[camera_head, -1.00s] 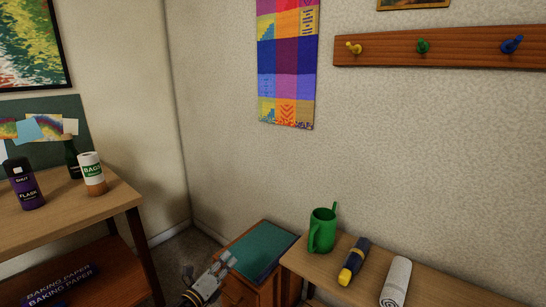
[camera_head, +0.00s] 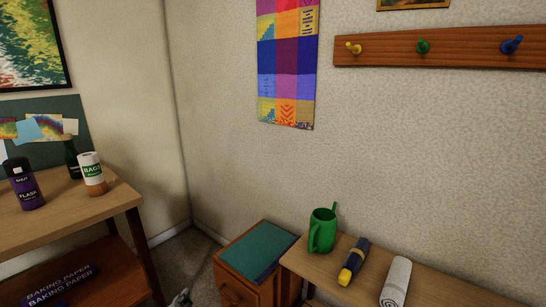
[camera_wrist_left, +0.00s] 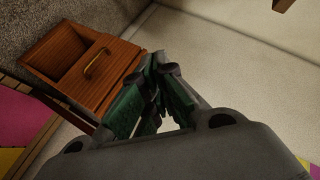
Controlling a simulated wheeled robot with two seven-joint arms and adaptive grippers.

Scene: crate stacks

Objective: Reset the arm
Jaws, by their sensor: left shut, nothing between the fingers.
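My left gripper (camera_head: 182,298) shows only as a small tip at the bottom edge of the head view, low in front of the wooden cabinet (camera_head: 232,290). In the left wrist view its green-padded fingers (camera_wrist_left: 158,72) are closed together with nothing between them. The cabinet also shows there, with its brass-handled drawer (camera_wrist_left: 85,68) to the left of the fingertips. The drawer appears pulled out. My right gripper is in neither view.
A green watering can (camera_head: 322,232), a blue and yellow flashlight (camera_head: 354,262) and a rolled white towel (camera_head: 396,283) are on the right table.

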